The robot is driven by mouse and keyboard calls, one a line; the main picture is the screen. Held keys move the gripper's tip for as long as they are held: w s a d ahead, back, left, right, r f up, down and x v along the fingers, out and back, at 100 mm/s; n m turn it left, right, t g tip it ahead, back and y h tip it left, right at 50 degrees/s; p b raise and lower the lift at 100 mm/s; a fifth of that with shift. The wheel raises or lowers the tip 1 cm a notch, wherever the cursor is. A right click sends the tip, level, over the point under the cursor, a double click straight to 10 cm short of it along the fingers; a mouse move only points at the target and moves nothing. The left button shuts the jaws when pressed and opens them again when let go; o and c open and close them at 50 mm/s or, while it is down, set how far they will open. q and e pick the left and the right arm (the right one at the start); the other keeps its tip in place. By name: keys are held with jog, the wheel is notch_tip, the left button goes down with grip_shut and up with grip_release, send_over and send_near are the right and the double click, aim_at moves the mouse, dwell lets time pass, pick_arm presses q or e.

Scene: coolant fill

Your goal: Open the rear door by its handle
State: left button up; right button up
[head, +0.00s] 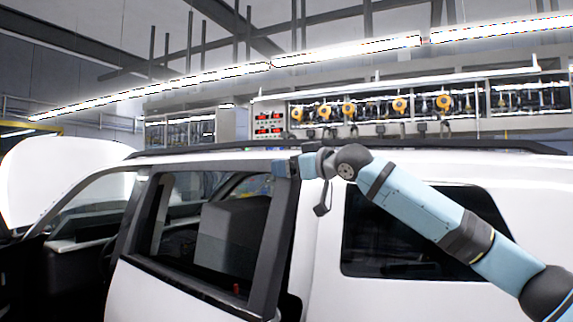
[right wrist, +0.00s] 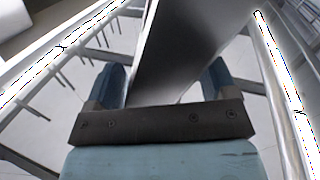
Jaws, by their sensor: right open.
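The rear door (head: 150,294) of the white car stands ajar, with a dark gap between its rear edge and the body. Its handle is not visible in either view. My right gripper (head: 283,168) is at the upper rear corner of the door's window frame (head: 274,235). In the right wrist view its two blue fingers (right wrist: 164,84) are apart, with a grey, flat-faced part (right wrist: 185,45), seemingly the door frame, between them. I cannot tell whether either finger touches it. My left gripper is not in view.
The car's roof rail (head: 350,148) runs just behind my right gripper. The rear side window (head: 420,235) is under my right arm. The raised white hood (head: 65,180) is at the far left. A rack with orange reels (head: 400,105) stands beyond the car.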

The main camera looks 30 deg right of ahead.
jog(key=shift+w+a, duration=0.35)
jog(key=shift+w, duration=0.3)
jog(key=c, duration=1.3)
